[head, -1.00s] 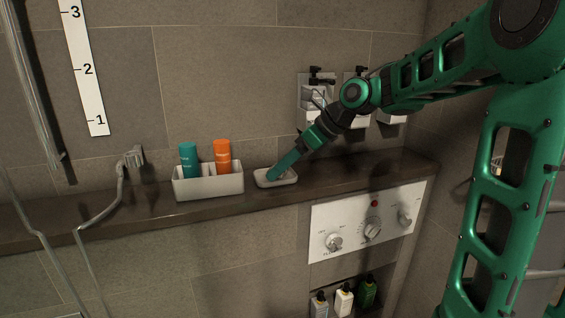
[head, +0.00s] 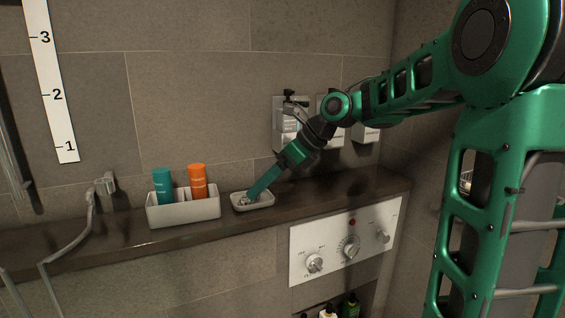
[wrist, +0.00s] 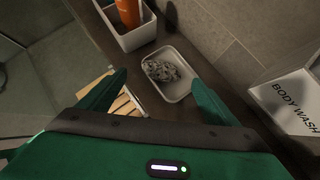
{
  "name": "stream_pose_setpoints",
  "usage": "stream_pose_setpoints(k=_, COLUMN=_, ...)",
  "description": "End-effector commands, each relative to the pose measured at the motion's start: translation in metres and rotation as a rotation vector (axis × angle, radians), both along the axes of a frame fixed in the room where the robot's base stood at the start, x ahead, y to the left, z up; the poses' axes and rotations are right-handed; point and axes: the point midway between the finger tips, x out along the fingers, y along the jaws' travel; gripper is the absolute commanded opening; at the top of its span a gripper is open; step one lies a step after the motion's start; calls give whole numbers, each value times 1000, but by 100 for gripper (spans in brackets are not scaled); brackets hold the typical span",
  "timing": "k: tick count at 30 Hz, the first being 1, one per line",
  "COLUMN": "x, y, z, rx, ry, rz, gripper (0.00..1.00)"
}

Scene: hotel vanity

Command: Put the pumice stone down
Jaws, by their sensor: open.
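The pumice stone (wrist: 160,70) is a rough grey lump. It lies in a small white dish (wrist: 180,97) on the dark ledge, and a bit of it shows in the head view (head: 243,197) beside my fingers. My gripper (wrist: 160,85) is open, with one green finger on each side of the view. The stone lies beyond the fingertips in the wrist view, and no contact with it is visible there. In the head view the fingertips are at the white dish (head: 262,204), hiding part of it.
A white caddy (head: 185,216) with a teal bottle (head: 162,186) and an orange bottle (head: 198,181) stands left of the dish. A body wash dispenser (wrist: 292,100) is on the wall to the right. A control panel (head: 345,247) is below the ledge.

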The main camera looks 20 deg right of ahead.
Motion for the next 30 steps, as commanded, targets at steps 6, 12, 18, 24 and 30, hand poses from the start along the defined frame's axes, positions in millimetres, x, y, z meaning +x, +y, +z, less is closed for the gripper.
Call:
stream_pose_setpoints(k=6, x=-20, y=-25, z=36, rx=-3, ry=-3, rz=-3, gripper=84)
stream_pose_setpoints(k=12, x=-34, y=-41, z=60, rx=-1, ry=-3, rz=0, gripper=84)
stream_pose_setpoints(k=18, x=-41, y=-49, z=71, rx=0, ry=-1, rz=1, gripper=84)
stream_pose_setpoints(k=24, x=-43, y=-50, z=72, rx=-5, ry=-2, rz=2, gripper=84)
stream_pose_setpoints(k=30, x=-49, y=-56, z=57, rx=-103, ry=-52, rz=72, gripper=84)
